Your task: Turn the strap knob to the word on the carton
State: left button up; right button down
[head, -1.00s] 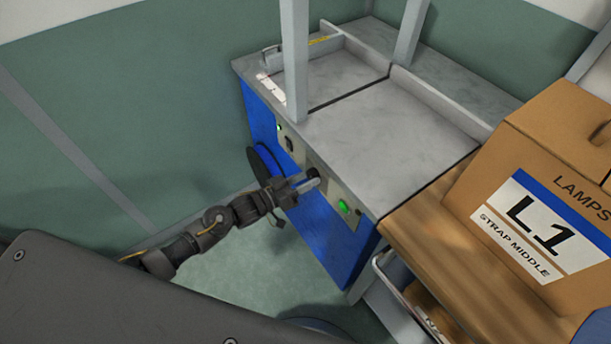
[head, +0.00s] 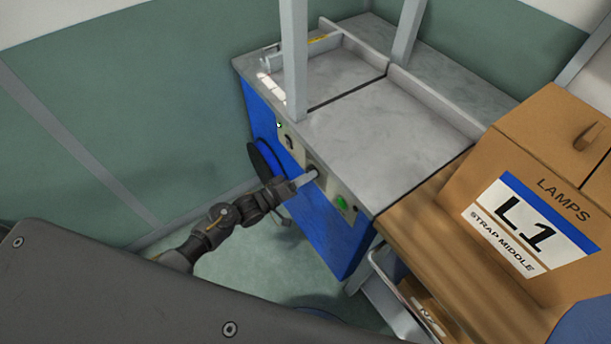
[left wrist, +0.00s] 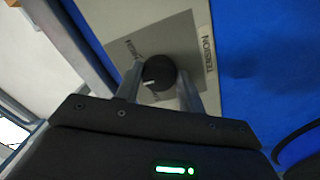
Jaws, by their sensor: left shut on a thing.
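The strapping machine (head: 262,118) is blue with a grey metal top, and its front panel carries the strap knob. In the left wrist view the dark round knob (left wrist: 158,72) has a pale pointer mark toward the picture's lower left. The carton (head: 530,150) reads "LAMPS", "L1" and "STRAP MIDDLE". My right gripper is out of view.
The carton rests on a wooden surface (head: 425,245) right of the machine. A green-lit switch (head: 341,202) sits right of the knob. Grey posts (head: 296,60) rise from the machine top. A dark reel (head: 263,160) is on its left front.

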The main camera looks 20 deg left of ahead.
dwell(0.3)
pick_arm(q)
jog(key=o, duration=1)
jog(key=shift+c, duration=0.2)
jog(key=b+v, duration=0.1)
jog(key=v, duration=0.9)
jog(key=shift+s+a, duration=0.25)
jog(key=shift+s, duration=0.1)
